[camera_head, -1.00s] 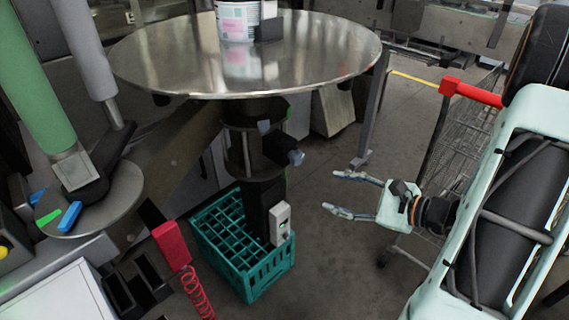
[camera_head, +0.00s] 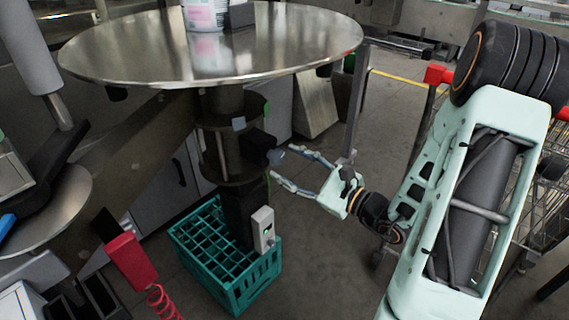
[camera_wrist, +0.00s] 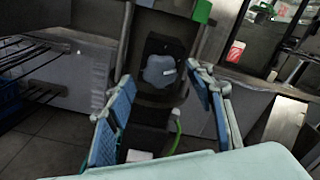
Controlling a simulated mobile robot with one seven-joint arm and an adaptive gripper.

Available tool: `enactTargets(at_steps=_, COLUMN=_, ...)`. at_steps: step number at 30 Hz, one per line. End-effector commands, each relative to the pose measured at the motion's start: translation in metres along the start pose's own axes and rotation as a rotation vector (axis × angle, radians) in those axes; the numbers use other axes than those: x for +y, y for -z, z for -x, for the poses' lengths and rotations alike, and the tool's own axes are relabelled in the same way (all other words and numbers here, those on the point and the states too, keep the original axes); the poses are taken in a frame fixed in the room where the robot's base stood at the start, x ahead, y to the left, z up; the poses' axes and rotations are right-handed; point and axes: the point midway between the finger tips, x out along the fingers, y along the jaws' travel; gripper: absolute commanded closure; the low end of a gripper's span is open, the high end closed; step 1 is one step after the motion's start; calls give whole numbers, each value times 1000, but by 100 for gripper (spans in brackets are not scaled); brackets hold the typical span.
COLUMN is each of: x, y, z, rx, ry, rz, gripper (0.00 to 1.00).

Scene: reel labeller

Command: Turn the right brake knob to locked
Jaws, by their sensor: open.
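The right brake knob (camera_head: 275,157) is a small grey-blue lobed knob on a black block at the right side of the dark column under the round metal table. In the wrist view the knob (camera_wrist: 160,72) faces me with a short white mark on its right part. My gripper (camera_head: 281,162) is open, with its fingertips close to the knob, one above and one below in the head view. In the wrist view my gripper (camera_wrist: 160,84) has its blue-padded fingers on either side of the knob; contact cannot be told. A second grey-blue knob (camera_head: 239,123) sits further left on the column.
The round metal table (camera_head: 130,65) overhangs the column and carries a white labelled reel or tub (camera_head: 205,15). A teal crate (camera_head: 230,285) stands on the floor below, beside a grey box with a green light (camera_head: 263,228). A red-handled cart (camera_head: 438,75) stands at right.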

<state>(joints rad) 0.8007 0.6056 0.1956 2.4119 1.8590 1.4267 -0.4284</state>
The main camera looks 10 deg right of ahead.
Motion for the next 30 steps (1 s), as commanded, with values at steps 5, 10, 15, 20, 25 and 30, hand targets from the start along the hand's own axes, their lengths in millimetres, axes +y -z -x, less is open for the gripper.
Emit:
enactTargets(at_steps=5, x=0, y=0, z=-15, rx=0, ry=0, rz=1, gripper=51)
enactTargets(at_steps=10, x=0, y=0, z=-18, rx=1, ry=1, rz=0, gripper=51)
enactTargets(at_steps=15, x=0, y=0, z=-17, rx=1, ry=1, rz=0, gripper=54)
enactTargets(at_steps=20, x=0, y=0, z=-17, rx=1, ry=1, rz=0, gripper=72)
enactTargets(at_steps=25, x=0, y=0, z=-17, rx=1, ry=1, rz=0, gripper=90)
enactTargets(at_steps=30, x=0, y=0, z=-17, rx=1, ry=1, rz=-6, gripper=92)
